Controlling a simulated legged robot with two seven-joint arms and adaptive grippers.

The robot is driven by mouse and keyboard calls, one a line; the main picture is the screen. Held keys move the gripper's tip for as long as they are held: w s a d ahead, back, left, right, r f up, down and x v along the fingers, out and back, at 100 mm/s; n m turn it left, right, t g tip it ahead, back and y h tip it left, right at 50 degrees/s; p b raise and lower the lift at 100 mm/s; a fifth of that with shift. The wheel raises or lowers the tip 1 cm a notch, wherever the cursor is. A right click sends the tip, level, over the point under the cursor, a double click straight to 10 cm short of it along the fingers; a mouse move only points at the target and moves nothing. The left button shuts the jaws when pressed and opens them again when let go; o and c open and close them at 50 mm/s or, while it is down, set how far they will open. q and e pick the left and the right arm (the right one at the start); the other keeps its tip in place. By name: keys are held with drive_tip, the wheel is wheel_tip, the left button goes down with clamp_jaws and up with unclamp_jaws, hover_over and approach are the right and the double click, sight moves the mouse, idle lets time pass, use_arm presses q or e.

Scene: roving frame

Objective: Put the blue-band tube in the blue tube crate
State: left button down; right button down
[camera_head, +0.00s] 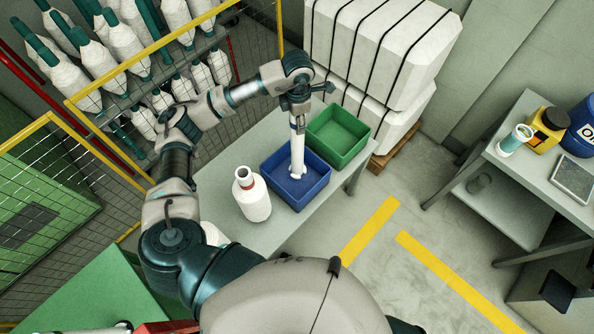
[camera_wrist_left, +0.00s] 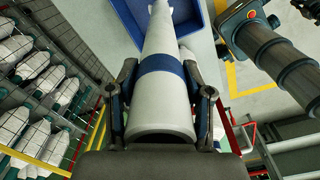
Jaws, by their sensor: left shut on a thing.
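The blue-band tube (camera_head: 297,152) is white and long, and hangs nearly upright from my left gripper (camera_head: 298,108). Its lower end shows over the inside of the blue tube crate (camera_head: 315,186); I cannot tell whether it touches the crate's floor. In the left wrist view the tube (camera_wrist_left: 160,102) lies between the two fingers of the left gripper (camera_wrist_left: 160,95), which are shut on it around the blue band. The blue crate (camera_wrist_left: 203,30) shows at the top of that view. My right gripper is not in view.
A green crate (camera_head: 338,136) stands behind and right of the blue one on the grey table (camera_head: 231,167). A white bottle with a red neck band (camera_head: 251,195) stands left of the blue crate. Wrapped white blocks (camera_head: 375,45) are behind. A second table (camera_head: 520,160) is at right.

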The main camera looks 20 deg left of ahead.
sight(297, 145)
use_arm(q)
drive_tip(key=f, duration=0.2)
drive_tip(key=a+f, duration=0.1)
drive_tip(key=f, duration=0.2)
drive_tip(key=shift+w+p, duration=0.15)
drive_tip(key=shift+p, duration=0.25)
drive_tip(key=shift+a+f, duration=0.35)
drive_tip(key=shift+f, duration=0.4)
drive_tip(key=f, duration=0.3)
drive_tip(key=shift+d+f+p, duration=0.1)
drive_tip(key=shift+d+p, duration=0.2)
drive_tip(key=shift+d, duration=0.25)
drive_tip(key=shift+c, duration=2.4)
unclamp_jaws()
drive_tip(key=shift+f, duration=0.1)
drive_tip(key=shift+o, duration=0.2)
drive_tip(key=shift+a, duration=0.3)
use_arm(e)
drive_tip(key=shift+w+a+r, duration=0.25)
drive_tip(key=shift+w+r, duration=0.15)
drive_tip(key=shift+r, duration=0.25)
use_arm(q)
drive_tip(key=shift+a, duration=0.1)
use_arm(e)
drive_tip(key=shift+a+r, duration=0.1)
